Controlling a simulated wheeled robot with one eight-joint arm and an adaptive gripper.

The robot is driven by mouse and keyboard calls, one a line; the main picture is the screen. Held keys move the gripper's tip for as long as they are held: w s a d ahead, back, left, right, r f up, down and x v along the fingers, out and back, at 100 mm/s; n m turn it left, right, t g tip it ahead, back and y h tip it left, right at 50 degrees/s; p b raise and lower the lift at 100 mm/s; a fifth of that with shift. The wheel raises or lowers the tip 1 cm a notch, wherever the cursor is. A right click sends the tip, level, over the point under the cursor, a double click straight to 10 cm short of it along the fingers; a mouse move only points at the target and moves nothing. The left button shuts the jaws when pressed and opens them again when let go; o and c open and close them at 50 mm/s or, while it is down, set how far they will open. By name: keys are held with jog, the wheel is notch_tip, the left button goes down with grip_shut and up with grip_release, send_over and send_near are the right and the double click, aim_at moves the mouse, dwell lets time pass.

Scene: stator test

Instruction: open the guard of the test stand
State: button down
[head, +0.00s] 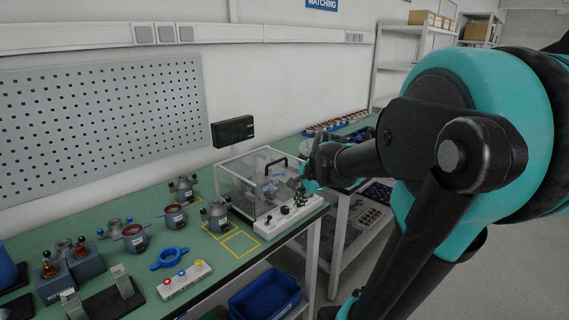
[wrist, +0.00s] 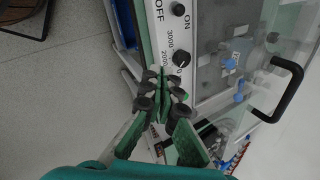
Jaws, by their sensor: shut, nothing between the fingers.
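The test stand (head: 297,212) is a white-fronted unit near the right end of the green bench. Its clear box guard (head: 240,188) appears closed over the blue and metal parts inside. The guard's black bar handle (head: 277,163) is at its top; in the wrist view the handle (wrist: 288,92) stands at the right, apart from my fingers. My gripper (head: 306,184) is at the right side of the stand. In the wrist view my gripper (wrist: 161,88) is shut and empty, beside the white control panel (wrist: 170,40) and its black knobs. My arm hides part of the stand's right side.
A black box (head: 232,131) is on the wall behind. A blue crate (head: 265,296) is below the bench. A cart (head: 365,215) stands at right.

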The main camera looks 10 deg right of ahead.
jog(key=w+d+r+m+t+y, duration=0.1)
jog(key=w+d+r+m+y, duration=0.1)
jog(key=w+r+m, duration=1)
jog(key=m, duration=0.2)
send_near(280, 169)
jog(key=x, duration=0.5)
jog(key=shift+a+f, duration=0.1)
jog(key=shift+f, duration=0.05)
